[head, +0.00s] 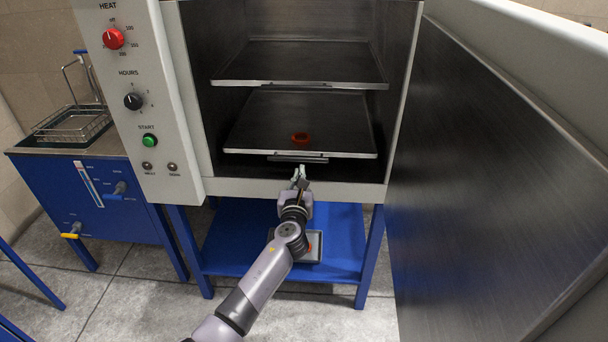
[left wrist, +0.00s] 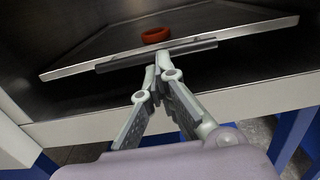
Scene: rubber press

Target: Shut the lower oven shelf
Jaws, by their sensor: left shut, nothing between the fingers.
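The lower oven shelf (head: 250,140) is a dark metal tray inside the open oven, with a dark handle bar (head: 298,159) along its front edge. A red-orange ring (head: 300,138) lies on it. In the left wrist view the shelf's front rim (left wrist: 235,34), handle (left wrist: 115,62) and ring (left wrist: 156,35) show close up. My left gripper (head: 300,172) is shut and empty, its fingertips (left wrist: 161,60) at the handle's front. I cannot tell whether they touch it. My right gripper is not in view.
The upper shelf (head: 300,84) sits above. The oven door (head: 490,170) stands wide open on the right. The control panel (head: 140,90) is on the left. Below, a blue stand shelf (head: 235,240) bears a grey tray (head: 316,240). A blue bench (head: 90,175) stands at left.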

